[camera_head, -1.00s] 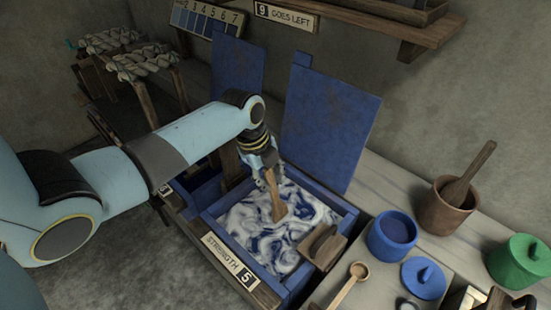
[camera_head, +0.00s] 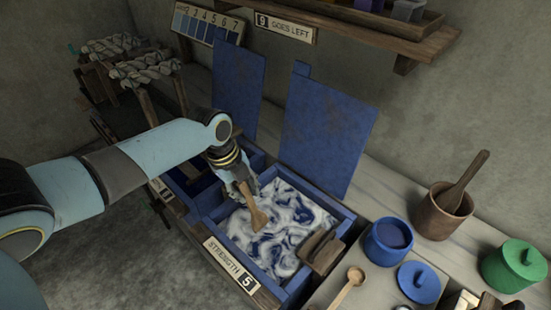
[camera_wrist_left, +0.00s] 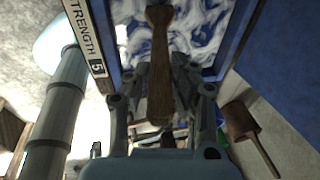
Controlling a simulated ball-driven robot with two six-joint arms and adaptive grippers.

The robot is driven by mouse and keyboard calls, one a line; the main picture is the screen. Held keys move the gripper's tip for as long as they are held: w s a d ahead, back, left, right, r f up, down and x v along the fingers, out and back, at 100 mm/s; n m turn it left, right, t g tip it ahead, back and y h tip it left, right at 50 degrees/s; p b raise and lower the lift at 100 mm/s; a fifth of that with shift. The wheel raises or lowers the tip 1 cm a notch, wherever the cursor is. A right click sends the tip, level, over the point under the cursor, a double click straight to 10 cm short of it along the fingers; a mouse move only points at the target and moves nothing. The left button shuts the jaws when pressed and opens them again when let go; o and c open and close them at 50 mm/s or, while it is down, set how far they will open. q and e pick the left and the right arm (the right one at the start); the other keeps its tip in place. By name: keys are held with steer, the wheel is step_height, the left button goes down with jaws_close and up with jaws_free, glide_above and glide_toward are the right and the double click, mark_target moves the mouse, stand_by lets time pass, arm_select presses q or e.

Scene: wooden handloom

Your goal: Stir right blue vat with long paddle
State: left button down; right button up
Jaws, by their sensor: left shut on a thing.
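The right blue vat (camera_head: 335,207) is an open square box filled with swirled blue and white liquid (camera_head: 292,222). A label reading STRENGTH 5 is on its front. My left gripper (camera_head: 241,183) is over the vat's left part and is shut on the wooden long paddle (camera_head: 257,214). The paddle slants down and its wide end is at the liquid; I cannot tell how deep. In the left wrist view the paddle (camera_wrist_left: 160,65) runs between the fingers (camera_wrist_left: 160,95) toward the liquid. My right gripper is not in view.
A raised blue lid (camera_head: 327,130) stands behind the vat. A wooden block (camera_head: 323,251) sits on its right rim. To the right are a wooden ladle (camera_head: 350,285), blue pot (camera_head: 388,241), brown mortar (camera_head: 443,212) and green pot (camera_head: 514,265).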

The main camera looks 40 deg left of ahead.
arm_select(q)
steer(key=w+d, duration=0.1)
steer(key=d, duration=0.6)
steer(key=shift+w+d, duration=0.2)
steer(key=shift+d, duration=0.05)
